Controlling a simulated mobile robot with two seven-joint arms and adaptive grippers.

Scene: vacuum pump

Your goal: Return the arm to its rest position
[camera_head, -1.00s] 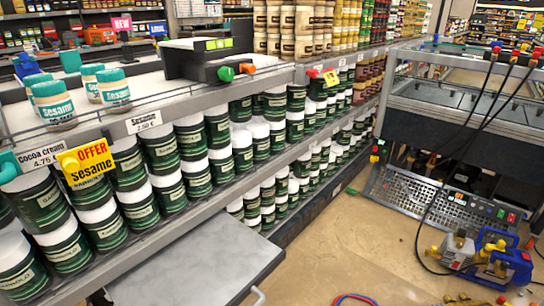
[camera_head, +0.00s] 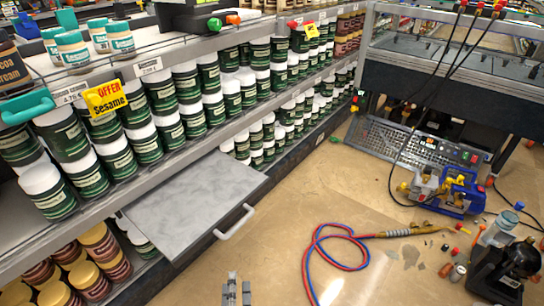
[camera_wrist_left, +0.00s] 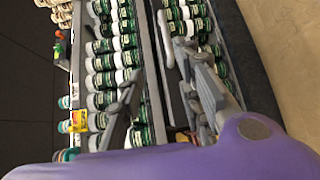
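My left gripper (camera_head: 237,288) shows as grey fingertips at the bottom edge of the head view, over the floor in front of the pull-out grey shelf panel (camera_head: 195,205). In the left wrist view, its two grey fingers (camera_wrist_left: 160,62) stand apart with nothing between them, so it is open and empty. Behind the fingers, that view shows the shelves of green-and-white jars. My right gripper is in neither view. A blue and grey vacuum pump (camera_head: 455,190) stands on the floor at the right in the head view, apart from my gripper.
Shelves of jars (camera_head: 180,97) line the left. The grey panel juts out with a handle (camera_head: 235,222). A red-and-blue hose (camera_head: 345,232) lies on the floor, with a black machine (camera_head: 505,270) at the right. Floor between panel and hose is clear.

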